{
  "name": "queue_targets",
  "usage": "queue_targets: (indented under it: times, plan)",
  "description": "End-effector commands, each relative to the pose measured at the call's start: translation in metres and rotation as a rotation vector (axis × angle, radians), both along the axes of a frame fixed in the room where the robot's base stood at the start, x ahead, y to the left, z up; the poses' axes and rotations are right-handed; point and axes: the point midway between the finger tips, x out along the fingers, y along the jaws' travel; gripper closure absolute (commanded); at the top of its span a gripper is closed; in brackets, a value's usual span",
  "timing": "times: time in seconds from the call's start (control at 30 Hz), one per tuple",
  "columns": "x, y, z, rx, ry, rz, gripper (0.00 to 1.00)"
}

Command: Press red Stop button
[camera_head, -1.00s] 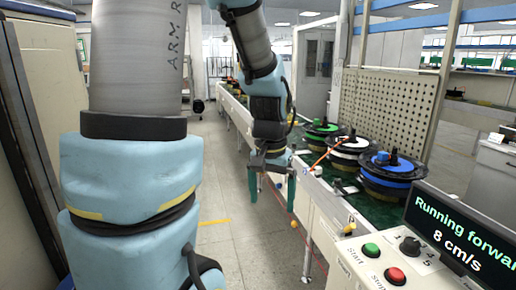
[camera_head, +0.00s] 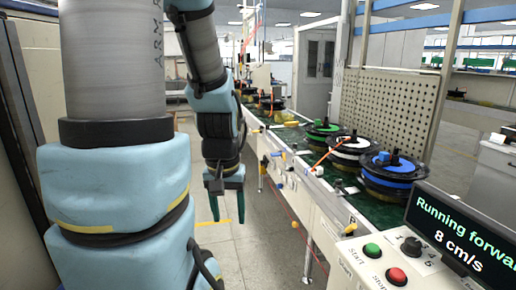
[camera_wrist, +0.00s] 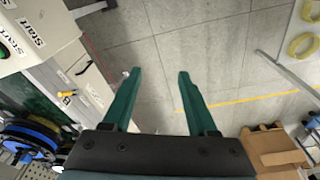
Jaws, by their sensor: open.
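The red Stop button (camera_head: 396,276) sits on the white control box (camera_head: 352,262) at the lower right of the head view. A green Start button (camera_head: 372,250) is just behind it, beside a black rotary knob (camera_head: 411,245). My gripper (camera_head: 227,218) hangs fingers down over the aisle, left of the conveyor and well apart from the box. In the wrist view my gripper (camera_wrist: 158,80) shows two green fingers spread open with nothing between them. The control box shows at the wrist view's upper left (camera_wrist: 35,30); the red button is not visible there.
A display (camera_head: 462,240) reads "Running forward 8 cm/s". The conveyor (camera_head: 345,190) carries several motors, including one with a blue top (camera_head: 392,172). A perforated panel (camera_head: 388,110) stands behind it. The aisle floor (camera_head: 240,262) is clear. A cardboard box (camera_wrist: 270,148) shows in the wrist view.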

Motion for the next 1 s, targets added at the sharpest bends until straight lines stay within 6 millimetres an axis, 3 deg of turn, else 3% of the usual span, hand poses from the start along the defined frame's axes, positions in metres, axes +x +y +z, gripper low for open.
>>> queue_targets:
  times: [0.07,0.5,1.0]
  plan:
    - [0.0001,-0.0001,0.0000,0.000,0.000,0.000,0.52]
    - [0.0002,-0.0001,0.0000,0.000,0.000,-0.001,1.00]
    - [0.0002,-0.0001,0.0000,0.000,0.000,-0.001,1.00]
